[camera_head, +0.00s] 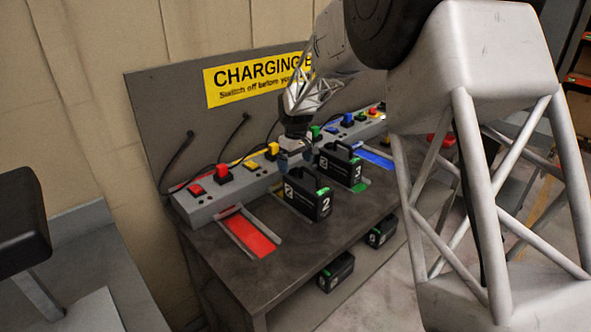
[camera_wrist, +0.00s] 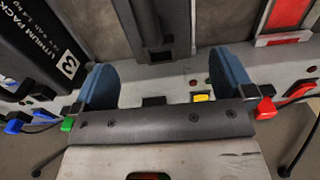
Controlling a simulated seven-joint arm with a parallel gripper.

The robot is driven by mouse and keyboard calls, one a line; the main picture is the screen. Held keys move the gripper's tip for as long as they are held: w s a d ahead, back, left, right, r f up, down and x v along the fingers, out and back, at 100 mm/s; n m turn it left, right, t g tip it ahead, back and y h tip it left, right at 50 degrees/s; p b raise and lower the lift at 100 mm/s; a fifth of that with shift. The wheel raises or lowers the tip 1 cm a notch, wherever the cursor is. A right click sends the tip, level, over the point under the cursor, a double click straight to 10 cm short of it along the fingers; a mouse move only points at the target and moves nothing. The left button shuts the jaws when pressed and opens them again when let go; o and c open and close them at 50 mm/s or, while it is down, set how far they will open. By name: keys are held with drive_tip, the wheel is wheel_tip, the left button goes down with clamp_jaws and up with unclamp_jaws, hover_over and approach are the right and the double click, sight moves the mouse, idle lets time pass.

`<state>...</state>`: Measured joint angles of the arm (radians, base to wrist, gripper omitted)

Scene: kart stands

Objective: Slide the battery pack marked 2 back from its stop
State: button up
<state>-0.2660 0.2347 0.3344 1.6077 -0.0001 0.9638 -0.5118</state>
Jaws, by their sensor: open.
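The black battery pack marked 2 (camera_head: 308,198) stands upright on the bench in the head view, with a handle on top and a green patch on its upper edge. My gripper (camera_head: 293,161) is behind it, low beside the charging strip. In the wrist view, the blue fingers of my gripper (camera_wrist: 165,80) are open and wide apart. A dark ridged shape lies between them, beyond the tips; I cannot tell if it is part of pack 2. Whether a finger touches the pack is hidden.
The pack marked 3 (camera_head: 340,165) stands close to the right; it fills the wrist view's upper left (camera_wrist: 45,45). The red lane (camera_head: 248,234) on the left is empty. The grey charging strip (camera_head: 228,192) with switches runs behind. The bench front (camera_head: 265,275) is clear.

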drive_tip(key=shift+r, duration=1.6)
drive_tip(key=shift+s+d+r, duration=0.35)
drive_tip(key=shift+r, duration=0.05)
drive_tip(key=s+d+r+m, duration=0.2)
drive_tip(key=s+d+r, duration=0.25)
drive_tip(key=s, duration=0.35)
drive_tip(key=s+d+r+m+t, duration=0.1)
drive_tip(key=s+d+r, duration=0.3)
drive_tip(key=s, duration=0.5)
drive_tip(key=s+d+r+m, duration=0.2)
drive_tip(key=s+d+r, duration=0.1)
drive_tip(key=s+d, duration=0.4)
drive_tip(key=s+d+f+m, duration=0.1)
drive_tip(key=s+d+m, duration=0.1)
drive_tip(key=s, duration=1.1)
drive_tip(key=s+d+f+m+t, duration=0.1)
drive_tip(key=s+d, duration=0.3)
drive_tip(key=s, duration=1)
drive_tip(key=shift+d+f+m+t, duration=0.2)
drive_tip(key=shift+f+m+t, duration=0.1)
drive_tip(key=shift+f+m, duration=0.35)
